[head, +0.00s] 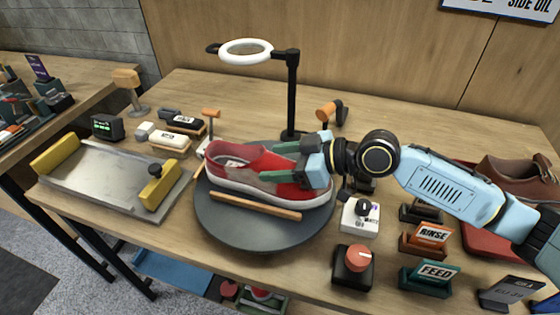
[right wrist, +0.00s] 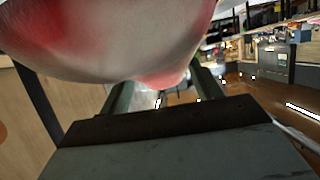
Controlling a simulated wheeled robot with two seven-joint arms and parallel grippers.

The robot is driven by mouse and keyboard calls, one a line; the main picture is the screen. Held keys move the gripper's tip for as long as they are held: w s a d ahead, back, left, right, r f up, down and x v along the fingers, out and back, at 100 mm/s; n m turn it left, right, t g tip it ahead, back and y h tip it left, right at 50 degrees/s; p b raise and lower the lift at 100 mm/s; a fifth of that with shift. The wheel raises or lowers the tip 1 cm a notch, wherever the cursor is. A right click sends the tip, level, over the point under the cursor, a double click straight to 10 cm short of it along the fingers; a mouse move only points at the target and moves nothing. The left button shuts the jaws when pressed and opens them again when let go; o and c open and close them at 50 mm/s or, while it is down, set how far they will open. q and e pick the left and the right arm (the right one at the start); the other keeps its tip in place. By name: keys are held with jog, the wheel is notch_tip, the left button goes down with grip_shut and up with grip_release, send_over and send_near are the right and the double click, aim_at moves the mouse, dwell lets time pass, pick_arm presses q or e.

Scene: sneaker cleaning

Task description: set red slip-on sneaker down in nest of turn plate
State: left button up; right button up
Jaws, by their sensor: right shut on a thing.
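The red slip-on sneaker (head: 258,168) has a white sole and a greyish patch on its side. It is over the dark round turn plate (head: 240,228), with its toe to the right. A wooden bar (head: 255,206) lies along the plate's front, beside the sole. My right gripper (head: 292,163) reaches in from the right and is shut on the sneaker near its toe end. In the right wrist view the sneaker (right wrist: 130,40) fills the top, between the fingers. Whether the sole touches the plate is hidden. My left gripper is out of view.
A ring lamp (head: 291,95) stands behind the plate. A metal tray (head: 105,180) with yellow blocks is at left, brushes (head: 168,140) behind it. A white knob box (head: 360,218), a red-knob box (head: 353,265), and RINSE (head: 430,234) and FEED (head: 438,272) signs stand at right.

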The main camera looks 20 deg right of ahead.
jog(key=o, duration=1.5)
jog(key=shift+f, duration=0.3)
jog(key=shift+o, duration=0.2)
jog(key=shift+r, duration=0.2)
jog(key=v, duration=1.1)
jog(key=shift+d+f+b, duration=0.1)
jog(key=shift+f+b, duration=0.2)
jog(key=shift+b, duration=0.05)
jog(key=shift+s+d+r, duration=0.3)
jog(key=shift+d, duration=0.25)
